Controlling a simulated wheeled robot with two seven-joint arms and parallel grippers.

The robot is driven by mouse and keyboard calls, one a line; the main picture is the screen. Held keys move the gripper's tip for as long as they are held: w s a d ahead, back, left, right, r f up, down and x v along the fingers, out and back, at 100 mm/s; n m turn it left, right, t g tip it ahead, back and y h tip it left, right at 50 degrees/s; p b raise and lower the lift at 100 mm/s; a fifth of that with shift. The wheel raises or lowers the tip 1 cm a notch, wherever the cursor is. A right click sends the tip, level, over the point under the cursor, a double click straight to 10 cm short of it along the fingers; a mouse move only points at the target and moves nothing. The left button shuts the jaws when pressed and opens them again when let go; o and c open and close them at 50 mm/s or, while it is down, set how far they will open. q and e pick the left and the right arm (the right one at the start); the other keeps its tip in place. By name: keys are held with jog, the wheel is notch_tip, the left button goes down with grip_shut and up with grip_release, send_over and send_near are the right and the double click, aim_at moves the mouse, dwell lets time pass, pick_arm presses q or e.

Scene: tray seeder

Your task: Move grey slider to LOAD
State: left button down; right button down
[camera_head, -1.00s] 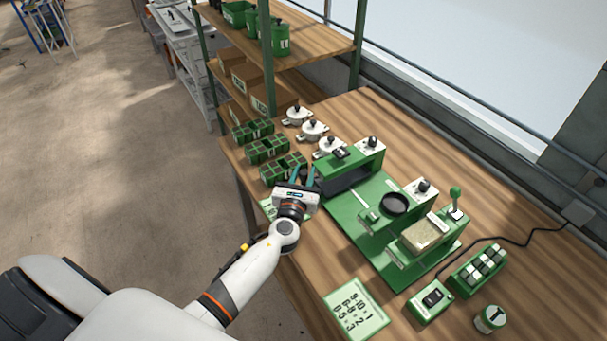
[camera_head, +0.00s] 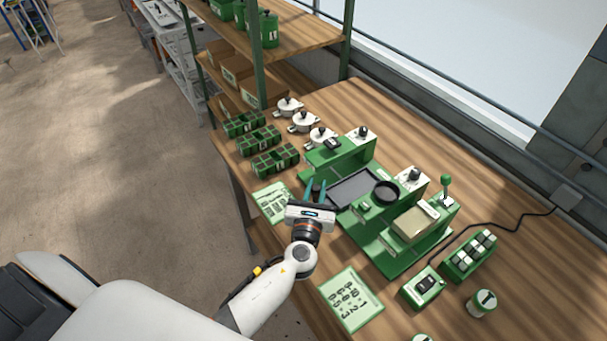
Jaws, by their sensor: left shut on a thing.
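The grey slider (camera_head: 353,188) appears to be the flat, dark-grey tray-like piece on the green seeder base (camera_head: 387,256). It lies between the green bridge (camera_head: 338,155) at the base's far left end and the round black dish (camera_head: 386,192). My left gripper (camera_head: 316,188) is at the slider's left edge, its teal fingers shut on a small dark part there that looks like its handle. The gripper body hides part of that contact. I cannot read a LOAD mark. My right gripper is not in view.
Green cell trays (camera_head: 275,161) and white lidded pots (camera_head: 321,137) stand behind the seeder. A tan-topped block (camera_head: 413,224) and green-knobbed lever (camera_head: 446,187) are at its right.

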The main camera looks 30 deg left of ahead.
pick_arm(q)
jog(key=shift+s+d, duration=0.2)
jog(key=shift+d, duration=0.15)
jog(key=shift+f, duration=0.1)
jog(key=c, duration=1.5)
grip_release()
jog(key=shift+c, duration=0.2)
jog(key=shift+s, duration=0.1)
jog(key=shift+s, duration=0.3)
jog(key=b+v, duration=0.3)
jog(key=v, duration=0.8)
